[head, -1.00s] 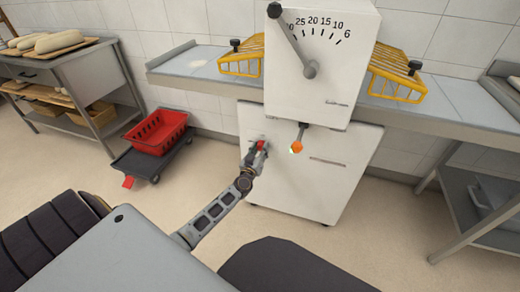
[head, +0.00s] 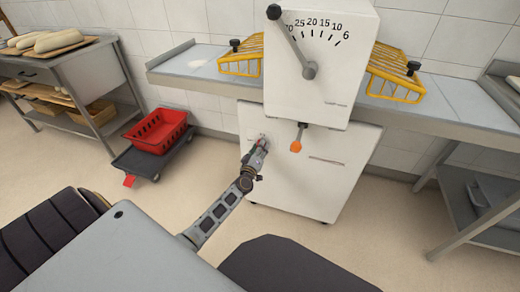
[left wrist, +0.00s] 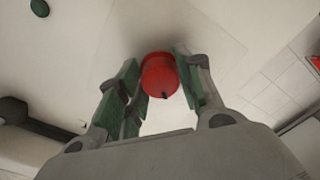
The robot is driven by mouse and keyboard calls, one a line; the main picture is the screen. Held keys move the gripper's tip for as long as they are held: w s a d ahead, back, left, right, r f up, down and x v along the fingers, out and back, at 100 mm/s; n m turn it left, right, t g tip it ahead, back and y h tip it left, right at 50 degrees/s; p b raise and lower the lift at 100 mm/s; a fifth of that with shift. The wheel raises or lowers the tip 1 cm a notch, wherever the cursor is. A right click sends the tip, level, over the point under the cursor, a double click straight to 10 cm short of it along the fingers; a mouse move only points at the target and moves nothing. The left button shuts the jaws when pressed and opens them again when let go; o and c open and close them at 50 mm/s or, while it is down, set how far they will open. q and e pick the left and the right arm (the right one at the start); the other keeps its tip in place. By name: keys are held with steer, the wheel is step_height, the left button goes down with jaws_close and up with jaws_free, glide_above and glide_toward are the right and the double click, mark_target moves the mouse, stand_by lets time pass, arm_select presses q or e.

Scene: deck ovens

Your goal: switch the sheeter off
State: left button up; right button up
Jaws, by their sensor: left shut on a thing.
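The sheeter (head: 285,180) is a white machine with a numbered dial and a long pointer lever on its upper housing. A red knob (left wrist: 160,75) on its white front panel sits between the fingers of my left gripper (left wrist: 158,88), which is shut on it. In the head view the left gripper (head: 260,145) is at the upper left of the lower panel and mostly hides the knob. A dark green round button (left wrist: 40,8) is at the upper left of the wrist view, apart from the fingers. My right gripper is not in view.
An orange-tipped lever (head: 296,146) hangs just right of my left gripper. Yellow guards (head: 240,58) flank the housing above the side tables. A red crate (head: 158,131) on a dark dolly stands left. The floor between dolly and sheeter is clear.

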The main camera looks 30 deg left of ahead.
arm_select(q)
steer(key=n+b, duration=0.1)
steer(key=n, duration=0.7)
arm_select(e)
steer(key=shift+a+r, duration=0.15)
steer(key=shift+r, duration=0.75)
arm_select(q)
steer(key=shift+n, duration=0.3)
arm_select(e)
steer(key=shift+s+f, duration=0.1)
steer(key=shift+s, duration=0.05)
arm_select(q)
steer(key=o, duration=1)
steer(key=shift+o, duration=0.2)
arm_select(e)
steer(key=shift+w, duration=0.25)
arm_select(q)
steer(key=shift+r, duration=0.1)
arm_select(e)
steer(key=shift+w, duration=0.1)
